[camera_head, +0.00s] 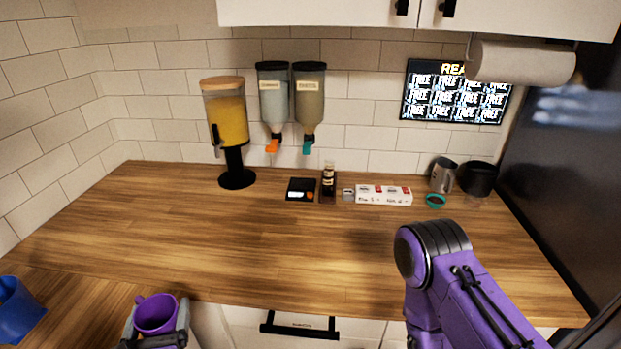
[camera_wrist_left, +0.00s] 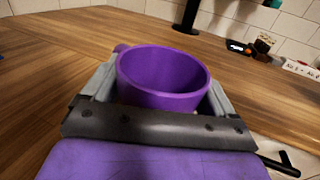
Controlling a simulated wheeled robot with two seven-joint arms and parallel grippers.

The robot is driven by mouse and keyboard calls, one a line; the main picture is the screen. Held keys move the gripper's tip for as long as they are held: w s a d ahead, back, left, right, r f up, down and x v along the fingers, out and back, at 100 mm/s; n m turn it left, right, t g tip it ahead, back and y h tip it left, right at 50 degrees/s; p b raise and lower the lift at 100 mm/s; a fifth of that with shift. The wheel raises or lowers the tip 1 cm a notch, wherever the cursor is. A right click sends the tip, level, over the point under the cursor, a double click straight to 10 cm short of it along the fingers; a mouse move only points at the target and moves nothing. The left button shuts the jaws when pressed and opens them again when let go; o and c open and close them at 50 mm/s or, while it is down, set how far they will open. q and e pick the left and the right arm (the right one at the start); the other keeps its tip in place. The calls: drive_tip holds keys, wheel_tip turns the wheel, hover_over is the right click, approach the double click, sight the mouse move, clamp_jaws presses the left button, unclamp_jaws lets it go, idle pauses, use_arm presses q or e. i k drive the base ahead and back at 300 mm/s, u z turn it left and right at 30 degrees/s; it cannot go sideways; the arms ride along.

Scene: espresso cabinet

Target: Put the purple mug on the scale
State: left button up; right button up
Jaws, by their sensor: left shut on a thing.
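The purple mug (camera_head: 156,315) is upright between the fingers of my left gripper (camera_head: 157,324), at the bottom left of the head view, by the counter's front edge. In the left wrist view the mug (camera_wrist_left: 163,78) appears empty, its rim open upward, and my left gripper (camera_wrist_left: 163,98) is shut on it from both sides. The scale (camera_head: 301,190) is a small flat black unit with a lit display at the back of the counter; it also shows in the left wrist view (camera_wrist_left: 238,47). Nothing stands on it. My right gripper is out of view; only its arm shows.
A yellow-filled dispenser (camera_head: 227,125) stands left of the scale. A dark bottle (camera_head: 328,180), a white box (camera_head: 384,196) and a grey pitcher (camera_head: 442,174) stand to its right. Two dispensers (camera_head: 291,95) hang above. A blue object (camera_head: 17,310) is at far left. The middle counter (camera_head: 250,240) is clear.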

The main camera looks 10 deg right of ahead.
sight(301, 181)
drive_tip(key=z, duration=0.4)
drive_tip(key=i, duration=0.55)
drive_tip(key=z, duration=1)
drive_tip(key=i, duration=0.3)
drive_tip(key=z, duration=0.2)
